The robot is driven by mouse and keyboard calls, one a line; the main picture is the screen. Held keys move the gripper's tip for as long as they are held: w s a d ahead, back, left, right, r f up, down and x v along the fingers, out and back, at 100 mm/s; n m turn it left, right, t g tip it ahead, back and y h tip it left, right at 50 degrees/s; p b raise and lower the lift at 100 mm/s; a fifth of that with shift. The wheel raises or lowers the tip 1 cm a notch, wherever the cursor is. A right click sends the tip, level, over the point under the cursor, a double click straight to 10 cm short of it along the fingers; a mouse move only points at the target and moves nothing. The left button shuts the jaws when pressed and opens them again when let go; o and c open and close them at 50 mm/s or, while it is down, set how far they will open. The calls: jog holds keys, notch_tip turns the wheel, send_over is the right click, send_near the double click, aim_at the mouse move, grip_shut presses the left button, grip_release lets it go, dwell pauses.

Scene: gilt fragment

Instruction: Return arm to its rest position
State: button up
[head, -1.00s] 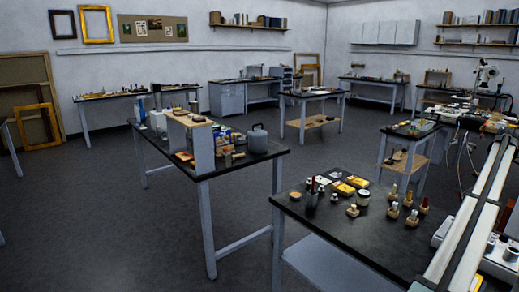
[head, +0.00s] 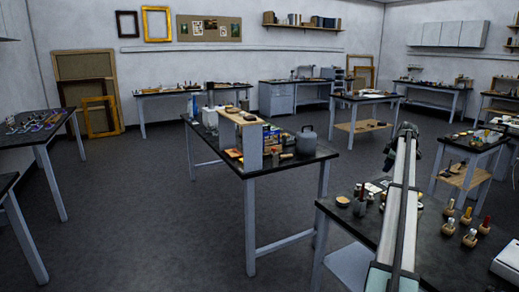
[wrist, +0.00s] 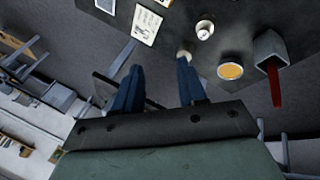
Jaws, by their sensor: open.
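My arm rises from the bottom right of the head view to my gripper (head: 410,130), a small dark shape at its far end. In the wrist view my gripper (wrist: 157,76) shows two blue fingers spread apart, with nothing held between them. Below it is a dark-topped table (wrist: 225,25) with small items on it. A round orange-topped jar (wrist: 230,71) and a grey cup with a red handle (wrist: 268,50) lie to the right of the fingers. A small pale round item sits near the right fingertip; I cannot tell whether they touch.
The near table (head: 335,212) holds wooden-based stamps (head: 465,215) and small jars under my arm. A middle table (head: 280,165) carries a shelf box and a grey canister (head: 306,140). A left table (head: 30,135) holds tools. Open floor (head: 150,220) lies between them.

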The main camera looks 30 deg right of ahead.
jog(key=w+a+f+t, duration=0.1)
jog(key=w+a+t, duration=0.1)
jog(key=w+a, duration=1)
jog(key=w+a+f+y, duration=0.1)
jog(key=w+a+f, duration=0.65)
jog(key=a, duration=0.35)
jog(key=s+a+f+m+g+y, duration=0.1)
jog(key=s+a+f+g, duration=0.1)
jog(key=a+f, duration=1.2)
jog(key=s+a+f+m+g+y, duration=0.1)
jog(key=s+a+f+g, duration=0.1)
jog(key=a+f, duration=1.15)
jog(key=s+a+f+m+g+y, duration=0.1)
jog(key=s+a+f+m+g, duration=0.25)
jog(key=s+a+f, duration=2)
jog(key=s+a+f+g, duration=0.1)
jog(key=s+a+g, duration=0.1)
jog(key=s, duration=0.9)
jog(key=s+a+f+m+g+h, duration=0.1)
jog(key=s+a, duration=0.4)
jog(key=s, duration=0.6)
jog(key=s+a+f+g, duration=0.2)
jog(key=s+a+g, duration=0.1)
jog(key=s, duration=0.9)
jog(key=shift+a+h, duration=0.3)
jog(key=shift+a, duration=0.45)
